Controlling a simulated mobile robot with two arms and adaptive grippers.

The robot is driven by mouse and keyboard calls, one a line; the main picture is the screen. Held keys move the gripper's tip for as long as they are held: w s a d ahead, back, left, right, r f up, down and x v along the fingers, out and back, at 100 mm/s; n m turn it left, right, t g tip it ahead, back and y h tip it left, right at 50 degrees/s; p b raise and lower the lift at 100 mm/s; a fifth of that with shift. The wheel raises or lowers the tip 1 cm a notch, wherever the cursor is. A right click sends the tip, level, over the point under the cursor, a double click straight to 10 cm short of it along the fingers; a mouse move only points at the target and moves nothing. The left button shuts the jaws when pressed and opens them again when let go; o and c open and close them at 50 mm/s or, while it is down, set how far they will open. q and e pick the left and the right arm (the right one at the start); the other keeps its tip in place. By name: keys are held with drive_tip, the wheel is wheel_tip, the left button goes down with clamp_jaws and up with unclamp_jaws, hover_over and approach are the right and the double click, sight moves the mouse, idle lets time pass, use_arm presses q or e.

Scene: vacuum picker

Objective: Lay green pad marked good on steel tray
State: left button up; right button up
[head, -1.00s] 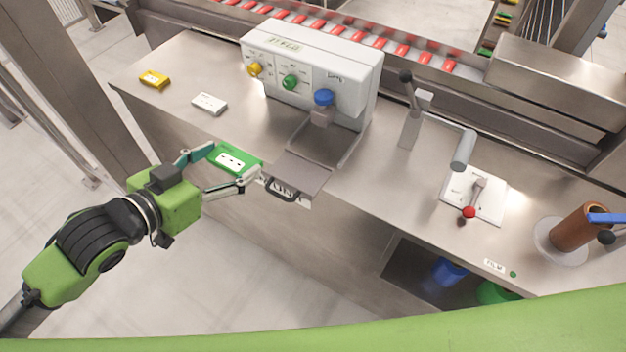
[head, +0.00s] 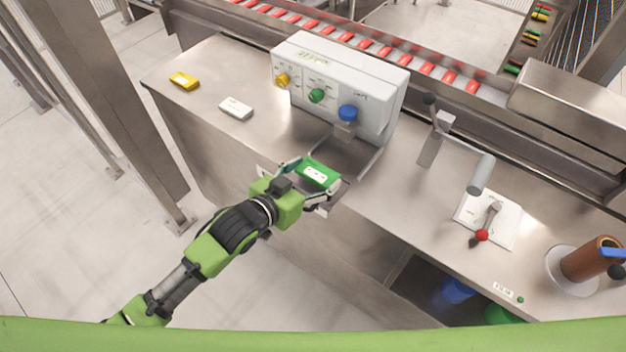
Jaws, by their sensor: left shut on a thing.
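The green pad (head: 318,174) has a white label with dark marks on top; the label's wording is too small to read. My left gripper (head: 311,178) is shut on the pad, one finger on each side. It holds the pad over the front part of the steel tray (head: 345,186), which sticks out from the white box-shaped machine. I cannot tell whether the pad touches the tray. My right gripper is not in view.
A yellow pad (head: 184,81) and a white pad (head: 236,108) lie on the counter at left. The white machine (head: 340,85) with coloured knobs stands behind the tray. A lever stand (head: 432,145) and a red-knobbed lever plate (head: 488,220) stand to the right.

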sight(313, 182)
use_arm(q)
wheel_tip(313, 182, down, 2)
drive_tip(key=shift+f+p, duration=0.1)
drive_tip(key=shift+p, duration=0.3)
drive_tip(key=shift+f, duration=0.35)
drive_tip(key=shift+f, duration=0.1)
drive_tip(key=o, duration=1.1)
drive_tip(key=shift+c, duration=0.2)
drive_tip(key=shift+s+a, duration=0.1)
drive_tip(key=shift+s, duration=0.05)
drive_tip(key=b+v, duration=0.1)
drive_tip(key=v, duration=1)
drive_tip(key=shift+s+a+r+b, duration=0.2)
drive_tip(key=shift+s+r+b, duration=0.05)
drive_tip(key=shift+r+b, duration=0.15)
